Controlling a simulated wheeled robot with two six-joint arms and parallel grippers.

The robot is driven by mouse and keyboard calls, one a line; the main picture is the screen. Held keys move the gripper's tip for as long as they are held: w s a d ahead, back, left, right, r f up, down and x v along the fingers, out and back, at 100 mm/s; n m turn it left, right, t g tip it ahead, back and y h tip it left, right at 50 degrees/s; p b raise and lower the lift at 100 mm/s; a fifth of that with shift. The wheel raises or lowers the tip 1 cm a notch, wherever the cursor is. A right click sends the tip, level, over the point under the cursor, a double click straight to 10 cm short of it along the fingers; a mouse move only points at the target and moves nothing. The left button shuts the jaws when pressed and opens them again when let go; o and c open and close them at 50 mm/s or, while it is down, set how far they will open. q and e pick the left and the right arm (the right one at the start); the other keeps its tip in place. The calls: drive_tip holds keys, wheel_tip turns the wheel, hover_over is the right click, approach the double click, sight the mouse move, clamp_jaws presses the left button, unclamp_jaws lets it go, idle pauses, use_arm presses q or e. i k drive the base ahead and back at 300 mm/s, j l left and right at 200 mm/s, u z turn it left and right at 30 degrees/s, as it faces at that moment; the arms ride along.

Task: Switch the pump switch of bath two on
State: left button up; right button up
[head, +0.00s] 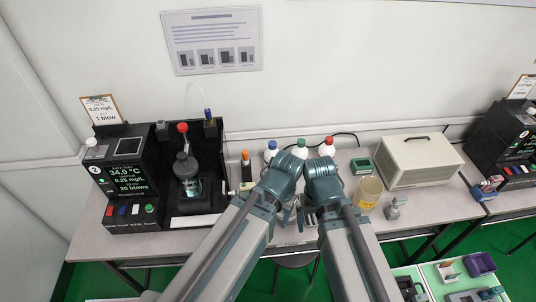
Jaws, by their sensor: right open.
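A black bath unit (125,172) with a round "2" badge stands at the left end of the bench. Its screen reads 34.0 °C. My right gripper (307,217) is open over the bench's front edge, well right of the unit. My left gripper (287,216) hangs beside it, its jaws unclear. Both are away from the switches.
A dark bottle (187,172) stands in the unit's bay. A yellow jar (368,193) and beige case (419,160) are to the right. Another black unit (508,140) is at far right.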

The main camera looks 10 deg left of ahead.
sight(123, 209)
drive_tip(key=u, duration=1.85)
